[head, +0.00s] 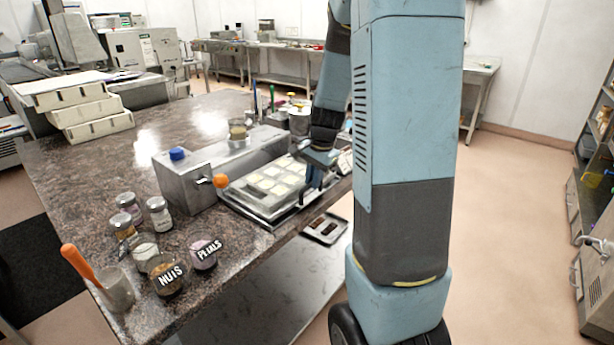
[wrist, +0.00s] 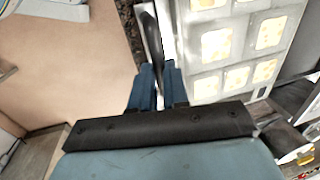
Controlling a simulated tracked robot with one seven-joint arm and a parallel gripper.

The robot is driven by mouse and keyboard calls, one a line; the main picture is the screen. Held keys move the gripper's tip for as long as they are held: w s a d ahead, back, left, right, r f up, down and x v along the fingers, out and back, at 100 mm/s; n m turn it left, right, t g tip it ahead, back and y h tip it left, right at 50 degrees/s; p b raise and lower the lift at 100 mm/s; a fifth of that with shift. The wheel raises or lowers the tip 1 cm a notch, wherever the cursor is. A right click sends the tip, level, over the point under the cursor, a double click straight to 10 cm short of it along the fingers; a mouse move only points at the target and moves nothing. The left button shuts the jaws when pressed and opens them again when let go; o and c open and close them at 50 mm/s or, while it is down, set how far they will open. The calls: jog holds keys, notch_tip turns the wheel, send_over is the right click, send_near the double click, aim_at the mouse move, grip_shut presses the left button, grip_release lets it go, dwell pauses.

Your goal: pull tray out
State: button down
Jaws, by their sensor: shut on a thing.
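The pale tray (head: 258,203), a mould with rows of cream-filled square pockets, lies at the table's front edge against the grey metal machine (head: 185,190). In the wrist view the tray (wrist: 190,85) fills the upper right, its pockets lit. My gripper (head: 316,180) reaches down at the tray's right side. In the wrist view my gripper (wrist: 157,75) is shut on a dark upright bar, the tray's handle (wrist: 151,35), beside the tray's edge. Where the handle joins the tray is hidden. My arm covers part of the tray's right end in the head view.
The machine has an orange knob (head: 221,181) and a blue cap (head: 178,154). Several jars, including nuts (head: 168,280) and pearls (head: 205,254), stand at the table's left front. A small dark tray (head: 325,229) lies below the table edge. The floor (head: 510,220) at right is clear.

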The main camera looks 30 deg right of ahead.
jog(key=shift+s+d, duration=0.1)
jog(key=shift+s, duration=0.1)
jog(key=c, duration=1.1)
grip_release()
jog(key=shift+r, duration=0.1)
jog(key=r, duration=0.4)
jog(key=s+r, duration=0.1)
jog(key=r, duration=0.3)
jog(key=s+d+r, duration=0.1)
jog(key=r, duration=0.4)
jog(key=shift+s+r, duration=0.1)
jog(key=shift+s, duration=0.15)
jog(key=s+a+r+n+t, duration=0.1)
jog(key=s+a+n, duration=0.3)
jog(key=s, duration=0.2)
jog(key=s+a+r+n+t, duration=0.1)
jog(key=s+a+r+n, duration=0.1)
jog(key=s+a+n, duration=0.2)
jog(key=s+a+r+n+t, duration=0.1)
jog(key=s+a+r+n, duration=0.1)
jog(key=s+a+n, duration=0.3)
jog(key=shift+s+a+t+h, duration=0.15)
jog(key=shift+s+a+h, duration=0.05)
jog(key=shift+s, duration=0.95)
jog(key=shift+s+a+t+h, duration=0.15)
jog(key=shift+s+h, duration=0.05)
jog(key=shift+s, duration=0.95)
